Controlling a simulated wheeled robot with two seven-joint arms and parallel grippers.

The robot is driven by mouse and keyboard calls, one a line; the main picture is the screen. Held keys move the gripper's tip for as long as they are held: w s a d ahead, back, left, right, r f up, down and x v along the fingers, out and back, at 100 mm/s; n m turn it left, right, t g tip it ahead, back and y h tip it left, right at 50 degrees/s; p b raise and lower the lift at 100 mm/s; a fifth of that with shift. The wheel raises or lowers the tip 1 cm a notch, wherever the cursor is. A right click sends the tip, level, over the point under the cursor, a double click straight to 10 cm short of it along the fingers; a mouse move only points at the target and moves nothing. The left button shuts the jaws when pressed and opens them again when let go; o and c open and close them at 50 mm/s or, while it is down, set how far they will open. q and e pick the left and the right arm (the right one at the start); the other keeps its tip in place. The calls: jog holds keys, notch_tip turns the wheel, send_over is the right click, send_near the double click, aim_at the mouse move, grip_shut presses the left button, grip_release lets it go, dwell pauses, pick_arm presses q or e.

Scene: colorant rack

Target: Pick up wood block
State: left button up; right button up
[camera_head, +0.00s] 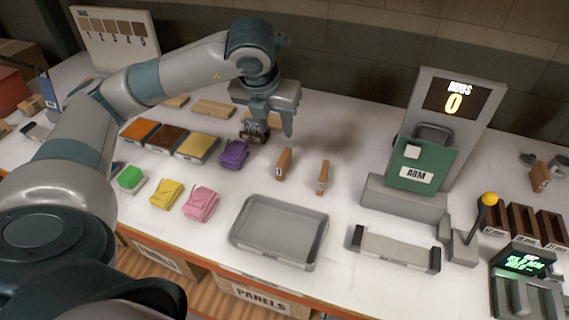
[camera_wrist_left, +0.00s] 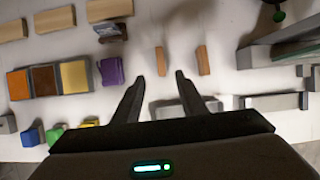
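Two small upright wood blocks stand on the white table: the left one (camera_head: 284,162) and the right one (camera_head: 322,178). In the left wrist view the left block (camera_wrist_left: 161,61) lies just beyond the gap between my fingertips, and the right block (camera_wrist_left: 203,61) is to its right. Flat pale wood pieces (camera_head: 213,109) lie farther back. My left gripper (camera_head: 274,128) is open and empty above the table, behind the left block in the head view; it also shows in the left wrist view (camera_wrist_left: 159,76). My right gripper is not in view.
Orange, brown and yellow square trays (camera_head: 197,146) and a purple item (camera_head: 234,154) lie left of the blocks. A grey tray (camera_head: 238,236) is in front. A green ARM panel (camera_head: 420,160) stands right. A dark item (camera_head: 254,131) is beside my left gripper.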

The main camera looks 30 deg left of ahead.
pick_arm(q)
jog(key=shift+f, duration=0.1)
jog(key=p, duration=0.5)
send_over(285, 156)
jog(key=s, duration=0.2)
notch_tip(285, 156, down, 10)
jog(key=shift+d+f, duration=0.15)
jog(key=shift+f, duration=0.1)
jog(key=shift+w+f, duration=0.15)
jog(key=shift+f, duration=0.25)
